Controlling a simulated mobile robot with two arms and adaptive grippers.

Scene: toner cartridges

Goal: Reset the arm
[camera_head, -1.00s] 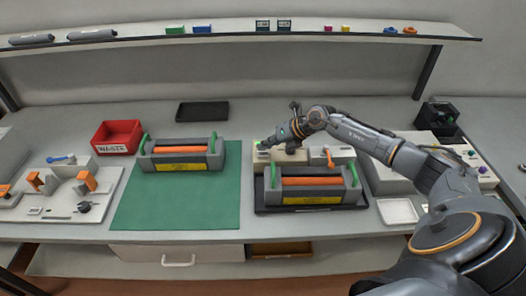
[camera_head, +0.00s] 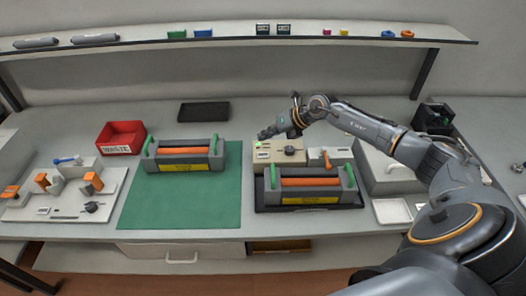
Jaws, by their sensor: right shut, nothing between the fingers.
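My right arm comes in from the right, and its gripper (camera_head: 264,135) is shut and empty. It hangs in the air over the back of the beige device (camera_head: 279,152) with a small green light. A toner cartridge (camera_head: 311,184) with an orange roller and green end handles sits on a black tray (camera_head: 262,208) in front of that device. A second, similar cartridge (camera_head: 185,155) lies on the green mat (camera_head: 180,208) to the left. My left arm is not in view.
A red WASTE bin (camera_head: 120,138) and a black tray (camera_head: 203,112) stand at the back. A fixture board (camera_head: 70,196) with orange clamps is at the left. A white tray (camera_head: 392,212) and a black holder (camera_head: 434,118) are at the right. A shelf (camera_head: 240,36) runs above.

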